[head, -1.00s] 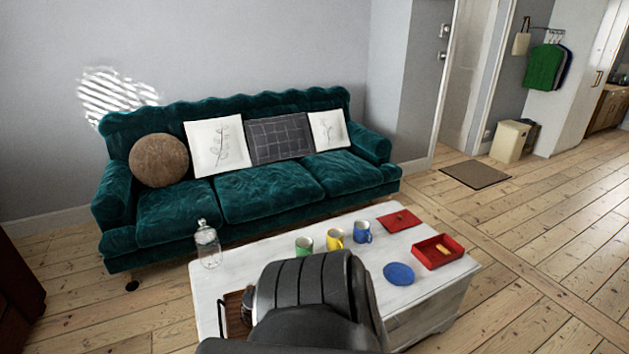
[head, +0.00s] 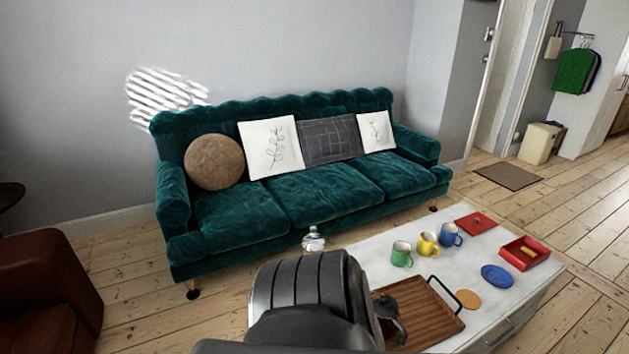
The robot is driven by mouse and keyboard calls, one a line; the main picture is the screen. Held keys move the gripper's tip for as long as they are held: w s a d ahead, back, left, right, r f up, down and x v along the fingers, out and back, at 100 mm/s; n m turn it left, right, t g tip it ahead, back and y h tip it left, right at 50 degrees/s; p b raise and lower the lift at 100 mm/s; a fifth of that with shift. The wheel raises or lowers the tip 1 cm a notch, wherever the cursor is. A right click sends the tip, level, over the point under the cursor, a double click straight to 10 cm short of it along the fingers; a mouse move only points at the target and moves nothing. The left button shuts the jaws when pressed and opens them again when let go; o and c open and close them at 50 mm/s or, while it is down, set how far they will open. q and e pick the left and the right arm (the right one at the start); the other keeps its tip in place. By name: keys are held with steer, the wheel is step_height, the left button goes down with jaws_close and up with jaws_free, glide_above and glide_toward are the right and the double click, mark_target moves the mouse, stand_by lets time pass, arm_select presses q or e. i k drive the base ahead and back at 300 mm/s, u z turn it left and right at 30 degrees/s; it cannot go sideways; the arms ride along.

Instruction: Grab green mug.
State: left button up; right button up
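The green mug (head: 401,254) stands upright on the white coffee table (head: 462,275), just behind the wooden tray. A yellow mug (head: 427,243) and a blue mug (head: 450,235) stand to its right in a slanting row. A dark arm part of mine fills the bottom middle of the head view, left of the green mug and apart from it in the picture. Neither gripper's fingers can be made out.
A wooden tray (head: 425,310) with a black handle holds a dark teapot (head: 391,319). A coaster (head: 468,299), blue plate (head: 497,275), red box (head: 525,253) and red book (head: 476,224) lie on the table. A glass bottle (head: 313,240) is partly hidden. A green sofa (head: 320,190) stands behind.

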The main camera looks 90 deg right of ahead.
mark_target(401, 250)
steer(key=i, duration=0.45)
steer(key=z, duration=1.95)
steer(key=i, duration=2)
steer(key=z, duration=1.75)
steer(key=i, duration=0.35)
steer(key=z, duration=1.85)
